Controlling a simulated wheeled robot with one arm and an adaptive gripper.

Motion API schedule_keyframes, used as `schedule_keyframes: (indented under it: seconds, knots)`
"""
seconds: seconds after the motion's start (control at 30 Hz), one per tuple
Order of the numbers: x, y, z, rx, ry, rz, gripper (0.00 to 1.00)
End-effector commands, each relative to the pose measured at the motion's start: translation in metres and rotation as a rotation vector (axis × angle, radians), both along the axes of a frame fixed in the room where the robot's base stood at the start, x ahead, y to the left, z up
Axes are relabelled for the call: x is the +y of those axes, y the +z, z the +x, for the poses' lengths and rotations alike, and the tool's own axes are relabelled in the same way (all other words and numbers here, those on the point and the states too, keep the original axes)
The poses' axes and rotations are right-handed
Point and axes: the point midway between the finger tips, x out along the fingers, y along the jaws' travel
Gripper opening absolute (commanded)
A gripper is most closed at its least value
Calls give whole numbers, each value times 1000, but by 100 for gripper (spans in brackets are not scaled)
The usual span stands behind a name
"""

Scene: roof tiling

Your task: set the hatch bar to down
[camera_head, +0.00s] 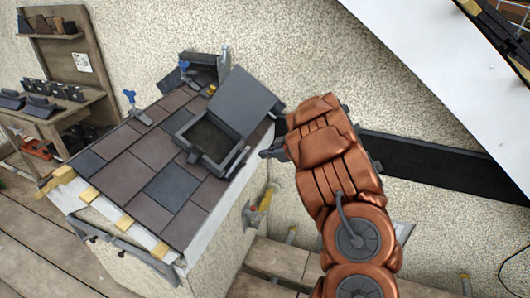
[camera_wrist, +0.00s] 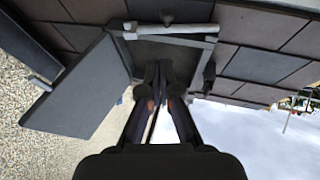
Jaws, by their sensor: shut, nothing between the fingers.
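The roof hatch's dark frame (camera_head: 190,146) sits in the tiled slope, and its grey lid (camera_head: 242,101) stands raised. In the wrist view the lid (camera_wrist: 82,88) is at left and the frame (camera_wrist: 205,45) at top. A pale grey bar (camera_wrist: 178,28) crosses the frame's top edge there and looks like the hatch bar. In the head view a slim dark bar (camera_head: 237,162) lies beside the frame's lower right; I cannot tell if it is the same piece. My gripper (camera_head: 266,154) is shut and empty, just right of the hatch. Its fingertips (camera_wrist: 160,72) overlap the opening; contact is unclear.
Brown and slate tiles (camera_head: 150,148) cover the roof around the hatch. Blue-handled clamps (camera_head: 132,104) stand on the upper left slope. A wooden workbench (camera_head: 60,110) is at left. A white sloped panel (camera_head: 430,60) hangs at upper right. A yellow-handled tool (camera_head: 265,198) hangs below the roof.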

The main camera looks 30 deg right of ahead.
Motion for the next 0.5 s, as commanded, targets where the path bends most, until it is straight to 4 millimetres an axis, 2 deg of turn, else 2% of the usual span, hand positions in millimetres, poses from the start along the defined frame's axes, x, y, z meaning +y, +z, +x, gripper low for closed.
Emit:
schedule_keyframes:
  seconds: [0.5]
  knots:
    - [20, -33, 53, -2, 5, 3, 0]
